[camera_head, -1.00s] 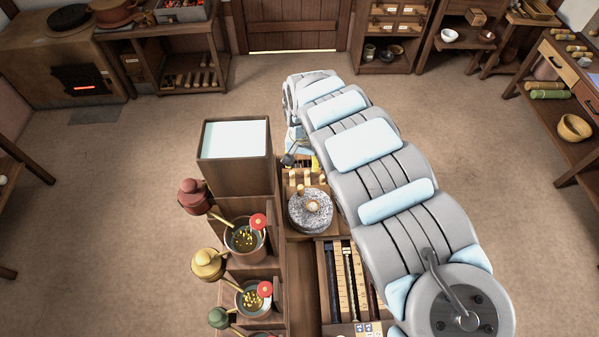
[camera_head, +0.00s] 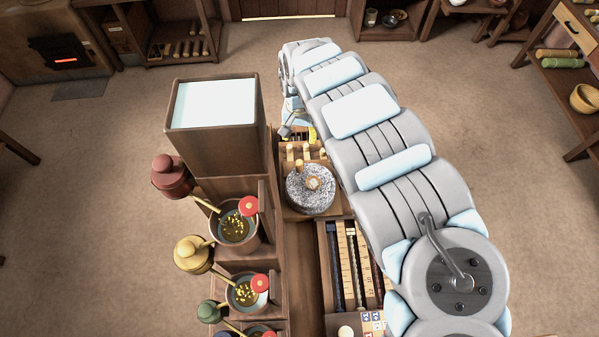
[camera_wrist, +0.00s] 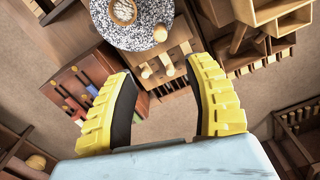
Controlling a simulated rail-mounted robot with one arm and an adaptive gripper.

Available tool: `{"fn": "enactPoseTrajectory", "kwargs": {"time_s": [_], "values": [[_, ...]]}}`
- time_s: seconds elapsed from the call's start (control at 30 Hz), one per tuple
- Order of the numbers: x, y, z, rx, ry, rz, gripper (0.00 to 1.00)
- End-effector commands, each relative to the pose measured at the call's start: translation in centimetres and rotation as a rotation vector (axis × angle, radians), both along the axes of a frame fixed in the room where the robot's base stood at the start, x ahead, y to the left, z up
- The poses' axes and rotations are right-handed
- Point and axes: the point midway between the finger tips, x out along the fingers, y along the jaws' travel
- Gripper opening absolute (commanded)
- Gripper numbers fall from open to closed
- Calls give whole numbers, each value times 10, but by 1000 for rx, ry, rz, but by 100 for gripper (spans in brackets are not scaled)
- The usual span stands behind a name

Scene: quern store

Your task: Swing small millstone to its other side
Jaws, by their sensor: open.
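The small millstone (camera_head: 310,189) is a round speckled grey stone with a pale round wooden piece at its centre and a small wooden peg at its rim. It lies on a wooden stand (camera_head: 291,212). In the wrist view the millstone (camera_wrist: 140,22) is at the top, cut by the frame edge, with its peg (camera_wrist: 160,34) at the lower right rim. My gripper (camera_wrist: 168,75) has yellow ribbed fingers with dark inner pads, spread apart with nothing between them. The fingertips are apart from the stone. In the head view my arm mostly hides the gripper, just behind the stand.
A tall wooden box (camera_head: 213,125) with a pale top stands left of the millstone. A slotted rack (camera_head: 350,262) is in front. Open floor lies on both sides.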

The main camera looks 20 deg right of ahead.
Motion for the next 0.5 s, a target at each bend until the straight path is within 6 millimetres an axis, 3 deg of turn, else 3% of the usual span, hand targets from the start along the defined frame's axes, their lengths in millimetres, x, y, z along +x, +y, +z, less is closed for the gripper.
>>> {"fn": "enactPoseTrajectory", "kwargs": {"time_s": [0.03,0.27,0.5], "values": [[0,0,-8,0,0,0,53],[0,0,-15,1,1,1,53],[0,1,-40,2,0,1,53]]}}
